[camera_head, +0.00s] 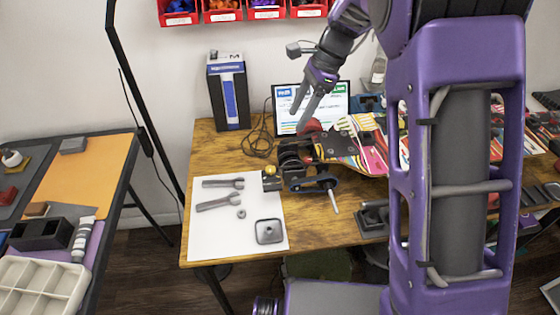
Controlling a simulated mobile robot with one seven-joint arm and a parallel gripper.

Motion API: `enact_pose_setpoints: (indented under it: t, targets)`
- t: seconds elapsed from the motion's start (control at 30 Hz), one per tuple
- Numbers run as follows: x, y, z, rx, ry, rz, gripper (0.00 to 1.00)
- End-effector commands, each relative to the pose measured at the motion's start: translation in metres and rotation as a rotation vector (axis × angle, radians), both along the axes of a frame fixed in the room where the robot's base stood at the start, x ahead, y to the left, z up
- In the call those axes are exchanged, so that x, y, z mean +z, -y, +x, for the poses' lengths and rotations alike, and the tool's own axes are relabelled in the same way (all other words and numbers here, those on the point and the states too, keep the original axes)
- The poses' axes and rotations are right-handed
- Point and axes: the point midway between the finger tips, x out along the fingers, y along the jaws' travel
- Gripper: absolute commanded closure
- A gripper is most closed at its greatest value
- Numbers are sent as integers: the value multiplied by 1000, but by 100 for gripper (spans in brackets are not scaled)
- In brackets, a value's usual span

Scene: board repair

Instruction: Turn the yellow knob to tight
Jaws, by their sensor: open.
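A small yellow knob (270,170) sits at the left end of a dark clamp-like fixture (305,172) on the wooden table. A colourful skateboard deck (365,150) extends right from the fixture. My gripper (300,112) is open and empty, pointing down. In the picture it is above and slightly right of the yellow knob, apart from it, near a red round part (311,126). The knob's top is in plain view; whether it is loose or tight cannot be told.
Two wrenches (222,192) and a square metal plate (269,231) lie on a white sheet (212,242). A laptop-like screen (330,98) and a tall box (229,92) stand behind. A loose black cable (258,142) lies between. My purple arm hides the right of the table.

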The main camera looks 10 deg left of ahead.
Motion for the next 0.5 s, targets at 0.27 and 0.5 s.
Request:
enact_pose_setpoints:
  t: [0.27, 0.5]
  targets:
    - [-43, -16, -7, 2, -4, -2, 36]
    - [-93, -35, -14, 2, -4, -2, 36]
